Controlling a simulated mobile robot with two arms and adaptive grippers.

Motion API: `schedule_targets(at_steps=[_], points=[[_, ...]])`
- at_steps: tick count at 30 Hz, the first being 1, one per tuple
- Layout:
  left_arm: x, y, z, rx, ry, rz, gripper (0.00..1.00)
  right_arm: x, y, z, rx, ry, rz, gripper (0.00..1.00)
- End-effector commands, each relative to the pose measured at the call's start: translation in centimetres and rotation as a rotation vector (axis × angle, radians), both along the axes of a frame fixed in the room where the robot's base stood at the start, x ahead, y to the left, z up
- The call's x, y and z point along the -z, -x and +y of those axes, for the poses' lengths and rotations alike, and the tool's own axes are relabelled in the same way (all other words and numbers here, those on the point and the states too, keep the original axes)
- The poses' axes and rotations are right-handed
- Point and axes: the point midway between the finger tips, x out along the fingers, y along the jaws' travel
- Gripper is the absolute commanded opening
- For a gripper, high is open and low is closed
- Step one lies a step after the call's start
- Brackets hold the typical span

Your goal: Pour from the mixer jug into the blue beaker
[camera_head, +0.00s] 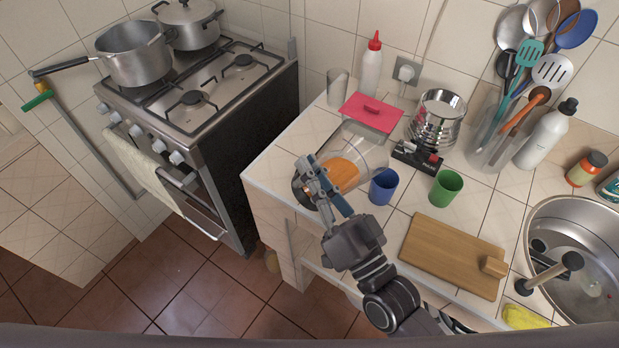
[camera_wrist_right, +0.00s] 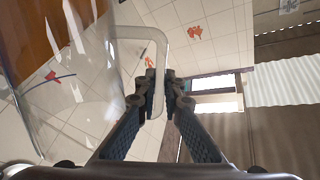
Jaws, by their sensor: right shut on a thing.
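The mixer jug (camera_head: 372,160) is clear, with orange liquid in its lower part. It is strongly tilted, its dark base end at the left and its mouth end toward the right. My right gripper (camera_head: 318,185) is shut on its handle; the right wrist view shows the fingers (camera_wrist_right: 160,88) around the clear handle (camera_wrist_right: 136,34). The blue beaker (camera_head: 383,188) stands upright on the counter, just right of and below the jug's mouth end. I see no liquid stream, and the beaker's contents are not clear. My left gripper is not in view.
A green beaker (camera_head: 446,188) stands right of the blue one. A wooden board (camera_head: 450,255) lies in front, beside the sink (camera_head: 570,215). The stove (camera_head: 200,90) is left.

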Motion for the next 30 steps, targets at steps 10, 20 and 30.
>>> schedule_targets(at_steps=[10, 20, 30], points=[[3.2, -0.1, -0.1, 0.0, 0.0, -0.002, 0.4, -1.0, -0.1, -0.9, 0.003, -0.193, 0.01, 0.0], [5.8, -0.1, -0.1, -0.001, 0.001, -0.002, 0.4, -1.1, -0.2, -2.2, 0.003, -0.355, 0.028, 0.0], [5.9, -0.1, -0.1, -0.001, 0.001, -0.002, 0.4, -1.5, -0.2, -2.4, 0.001, -0.381, 0.032, 0.0]])
